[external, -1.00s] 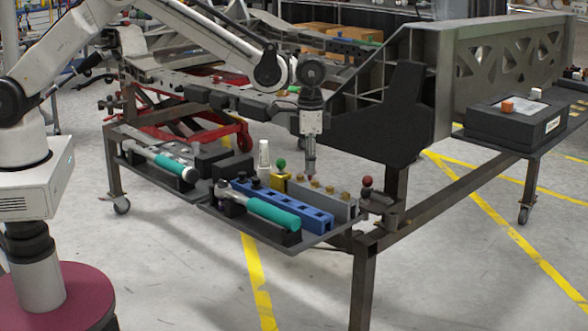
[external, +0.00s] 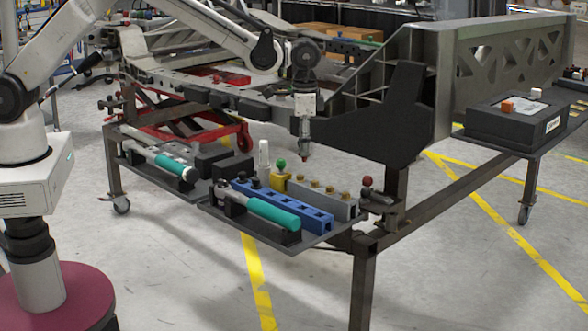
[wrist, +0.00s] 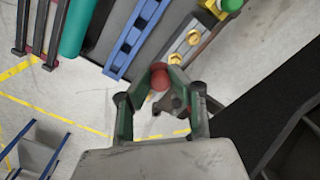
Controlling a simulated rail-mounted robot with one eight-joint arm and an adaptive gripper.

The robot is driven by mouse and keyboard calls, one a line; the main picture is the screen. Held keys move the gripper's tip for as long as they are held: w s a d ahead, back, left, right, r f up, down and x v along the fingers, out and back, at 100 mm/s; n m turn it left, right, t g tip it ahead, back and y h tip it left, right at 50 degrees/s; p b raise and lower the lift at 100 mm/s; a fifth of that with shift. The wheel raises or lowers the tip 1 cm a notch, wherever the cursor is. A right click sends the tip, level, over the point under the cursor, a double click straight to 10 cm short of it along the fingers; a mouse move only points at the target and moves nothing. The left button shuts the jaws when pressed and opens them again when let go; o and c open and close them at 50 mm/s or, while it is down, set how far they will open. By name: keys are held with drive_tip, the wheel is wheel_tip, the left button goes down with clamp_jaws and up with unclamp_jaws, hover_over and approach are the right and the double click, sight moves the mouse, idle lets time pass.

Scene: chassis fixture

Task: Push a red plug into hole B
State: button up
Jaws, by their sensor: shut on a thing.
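My gripper (external: 304,152) hangs above the tool tray, near the dark chassis plate. In the wrist view its fingers (wrist: 160,84) are closed around a red plug (wrist: 159,73), whose rounded red end shows between the fingertips. The plug's red tip also shows small below the gripper in the external view (external: 305,159). The plug is clear of the grey block (external: 340,208) with several brass pieces. Another red-topped piece (external: 367,181) stands at the tray's right end. I cannot make out hole B or its label in either view.
The tray (external: 318,240) holds a blue slotted rail (external: 300,212), teal-handled tools (external: 272,213), and a yellow block with a green knob (external: 281,164). The dark chassis plate (external: 375,130) stands close right of my gripper. A black box (external: 515,120) is far right.

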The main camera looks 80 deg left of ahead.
drive_tip(key=shift+r+p, duration=0.8)
drive_tip(key=shift+r, duration=1.2)
